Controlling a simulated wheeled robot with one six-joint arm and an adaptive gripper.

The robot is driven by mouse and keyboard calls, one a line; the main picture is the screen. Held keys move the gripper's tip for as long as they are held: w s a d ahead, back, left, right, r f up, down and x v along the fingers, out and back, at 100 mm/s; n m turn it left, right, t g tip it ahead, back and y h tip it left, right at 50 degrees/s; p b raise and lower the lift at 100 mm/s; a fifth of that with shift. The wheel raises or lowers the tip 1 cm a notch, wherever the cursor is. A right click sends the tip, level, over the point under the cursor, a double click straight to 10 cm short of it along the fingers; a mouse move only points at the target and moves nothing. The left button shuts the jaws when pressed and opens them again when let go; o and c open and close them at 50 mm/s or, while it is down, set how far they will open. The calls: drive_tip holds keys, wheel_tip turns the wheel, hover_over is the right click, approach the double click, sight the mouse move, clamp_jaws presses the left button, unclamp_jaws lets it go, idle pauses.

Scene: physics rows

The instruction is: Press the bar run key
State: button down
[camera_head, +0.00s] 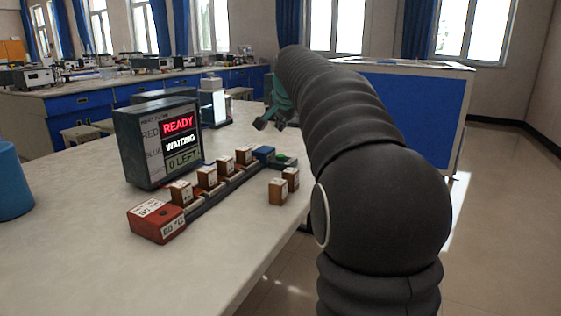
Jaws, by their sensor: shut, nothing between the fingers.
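A dark bar (206,200) lies on the pale table, with a red block (157,221) at its near end and a blue block (264,153) at its far end. Several small wooden blocks with white labels, one of them here (207,177), stand along it. A green piece (285,161) sits beside the blue block. I cannot read which part is the run key. A dark display box (141,150) behind the bar reads READY, WAITING and 0 LEFT. My teal gripper (269,124) is shut and empty, above and beyond the bar's far end, apart from it.
Two loose wooden blocks (278,191) stand right of the bar. A blue cylinder (13,182) is at the left edge. A device with a lit white screen (214,106) stands behind. The table's (75,265) near left part is clear; its right edge runs below my arm.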

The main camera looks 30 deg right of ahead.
sight(281, 156)
drive_tip(key=shift+f+b, duration=1.9)
drive_tip(key=shift+f, duration=0.95)
drive_tip(key=shift+f, duration=0.45)
drive_tip(key=shift+f+b, duration=0.45)
drive_tip(key=shift+b, duration=0.1)
drive_tip(key=shift+r, duration=0.1)
drive_tip(key=shift+r+p, duration=0.8)
drive_tip(key=shift+p, duration=0.05)
drive_tip(key=shift+r, duration=0.1)
wheel_tip(281, 156, up, 5)
drive_tip(key=p, duration=0.4)
drive_tip(key=shift+p, duration=0.3)
